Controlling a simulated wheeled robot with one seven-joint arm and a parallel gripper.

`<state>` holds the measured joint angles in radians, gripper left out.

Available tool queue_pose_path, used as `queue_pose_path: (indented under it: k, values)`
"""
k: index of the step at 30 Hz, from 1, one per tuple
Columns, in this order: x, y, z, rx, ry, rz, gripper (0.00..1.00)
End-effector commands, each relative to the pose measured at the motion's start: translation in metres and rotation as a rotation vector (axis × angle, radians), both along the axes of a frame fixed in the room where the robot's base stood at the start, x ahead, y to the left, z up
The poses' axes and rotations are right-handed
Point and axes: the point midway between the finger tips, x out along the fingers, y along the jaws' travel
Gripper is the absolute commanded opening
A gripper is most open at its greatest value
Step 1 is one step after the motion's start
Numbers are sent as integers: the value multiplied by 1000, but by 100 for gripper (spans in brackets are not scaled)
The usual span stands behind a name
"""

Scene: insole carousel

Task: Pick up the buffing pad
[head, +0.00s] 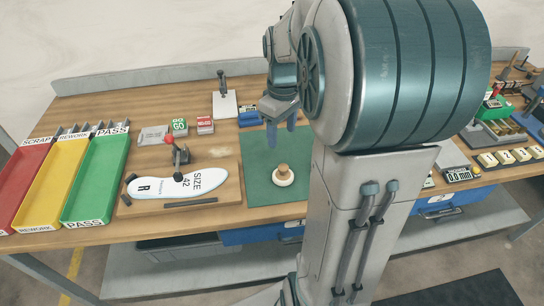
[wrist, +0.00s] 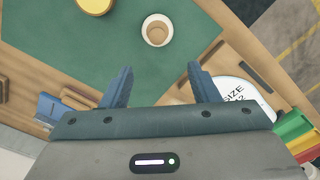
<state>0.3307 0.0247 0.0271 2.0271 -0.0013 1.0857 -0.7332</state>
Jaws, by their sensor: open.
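The buffing pad appears to be the round white piece with a brown knob on top (head: 285,181). It stands on the green mat (head: 262,201) in the head view. In the wrist view a white ring with a brown middle (wrist: 146,31) appears to be the same piece, ahead of the fingertips and roughly between their lines. My gripper (head: 281,131) is open and empty, with its blue fingers pointing down above the far part of the mat. In the wrist view my gripper (wrist: 160,69) shows its fingers apart, with nothing between them.
A yellow round object (wrist: 93,5) sits on the mat near the pad, cut by the wrist view's top edge. Left of the mat is a wooden board with a white insole (head: 175,187). Red, yellow and green trays (head: 96,180) lie further left. My arm hides the mat's right side.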

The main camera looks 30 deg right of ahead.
Motion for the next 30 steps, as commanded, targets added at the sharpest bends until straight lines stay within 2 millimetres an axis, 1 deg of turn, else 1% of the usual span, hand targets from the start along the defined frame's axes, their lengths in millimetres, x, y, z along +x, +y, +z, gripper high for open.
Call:
queue_pose_path:
  k: [4,9,12,15,20,23,27,30]
  values:
    - [1,-3,-18,3,9,10,55]
    - [1,-3,-53,4,11,9,55]
    - [1,-3,-70,3,8,8,55]
    - [1,-3,-81,2,7,8,55]
    - [0,-3,-90,2,7,8,55]
    - [-2,-5,-103,4,8,8,55]
    - [-3,-7,-125,3,7,9,55]
    - [-3,-7,-134,3,6,9,55]
